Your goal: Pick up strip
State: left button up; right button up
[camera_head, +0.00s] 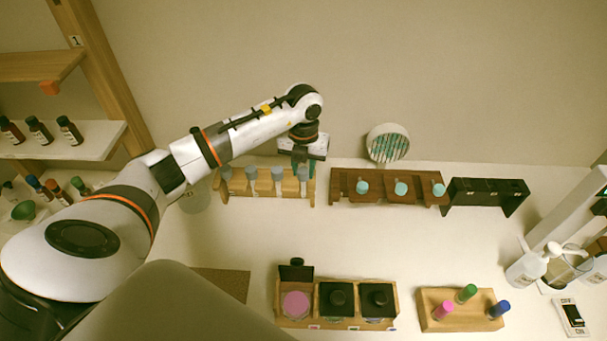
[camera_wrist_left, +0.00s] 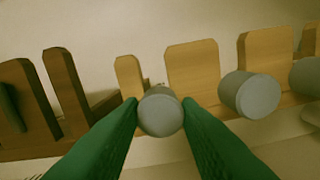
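My left gripper (camera_head: 303,165), with green fingers, points down at the right end of the light wooden rack (camera_head: 235,190). In the left wrist view its fingertips (camera_wrist_left: 161,102) lie on either side of a grey-capped bottle (camera_wrist_left: 160,114); I cannot tell whether they grip it. That bottle (camera_head: 303,178) stands in the rack's rightmost place. Thin teal strips (camera_head: 390,148) show in a round white holder (camera_head: 371,139) right of the gripper, apart from it. My right gripper is not in view.
Other grey-capped bottles (camera_head: 251,175) stand in the light rack. A dark brown rack (camera_head: 420,198) with teal-capped bottles and a black rack (camera_head: 485,197) are to the right. The table's middle is clear.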

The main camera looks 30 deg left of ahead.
pick_arm(q)
jog(key=c, duration=0.3)
jog(key=shift+r, duration=0.1)
jog(key=shift+r+b, duration=0.3)
jog(key=shift+r, duration=0.15)
notch_tip(320, 180, up, 17)
jog(key=b, duration=0.3)
